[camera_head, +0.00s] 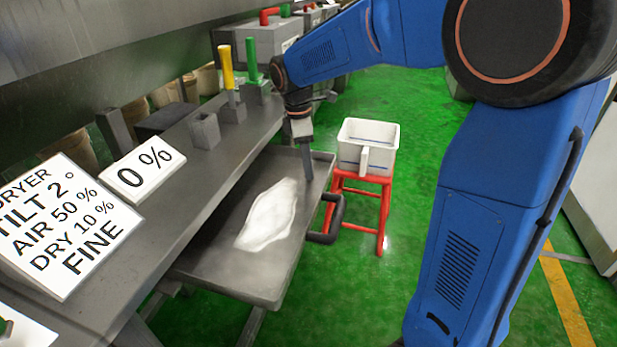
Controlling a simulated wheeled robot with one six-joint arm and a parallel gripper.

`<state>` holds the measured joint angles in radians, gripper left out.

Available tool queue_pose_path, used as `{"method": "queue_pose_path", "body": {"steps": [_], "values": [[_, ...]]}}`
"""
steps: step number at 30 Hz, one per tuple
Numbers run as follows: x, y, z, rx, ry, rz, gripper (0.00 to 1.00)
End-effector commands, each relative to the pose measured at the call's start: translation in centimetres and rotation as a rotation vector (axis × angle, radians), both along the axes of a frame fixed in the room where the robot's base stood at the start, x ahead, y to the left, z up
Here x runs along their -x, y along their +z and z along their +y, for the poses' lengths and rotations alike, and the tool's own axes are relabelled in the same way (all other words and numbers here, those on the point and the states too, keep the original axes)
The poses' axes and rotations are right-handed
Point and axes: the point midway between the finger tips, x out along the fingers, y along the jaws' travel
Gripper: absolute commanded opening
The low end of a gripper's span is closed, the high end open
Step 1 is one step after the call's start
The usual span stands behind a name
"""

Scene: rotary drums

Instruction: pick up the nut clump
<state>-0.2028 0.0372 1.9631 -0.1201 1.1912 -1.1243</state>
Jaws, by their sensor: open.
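No separate nut clump can be made out. A pale, powdery white patch (270,216) lies spread on the grey metal tray (255,283); whether any clump is in it cannot be told. My gripper (307,172) points down at the far right end of the tray, just beyond the patch. It is open, seen nearly edge-on, and nothing shows between its fingers. Whether the fingertips touch the tray is unclear.
A white bin (383,135) with a handle stands on a red stool (383,205) right of the tray. A dark handle (328,222) juts from the tray's right edge. A grey bench with signs (145,175), yellow lever (226,68) and green lever (251,58) runs along the left.

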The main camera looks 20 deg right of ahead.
Motion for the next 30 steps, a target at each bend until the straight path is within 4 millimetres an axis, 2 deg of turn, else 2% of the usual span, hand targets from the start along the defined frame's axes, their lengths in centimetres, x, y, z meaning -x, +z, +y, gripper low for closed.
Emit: {"method": "queue_pose_path", "body": {"steps": [5, 13, 18, 19, 30], "values": [[0.0, -1.6, -0.2, 0.0, 0.0, 0.0, 0.46], [0.1, -1.8, -0.2, 0.0, 0.0, 0.0, 0.46], [0.0, -1.8, -0.2, 0.0, 0.0, 0.0, 0.05], [0.0, -1.8, -0.2, 0.0, 0.0, 0.0, 0.02], [0.0, -1.6, -0.2, -0.001, 0.0, -0.001, 0.02]]}}
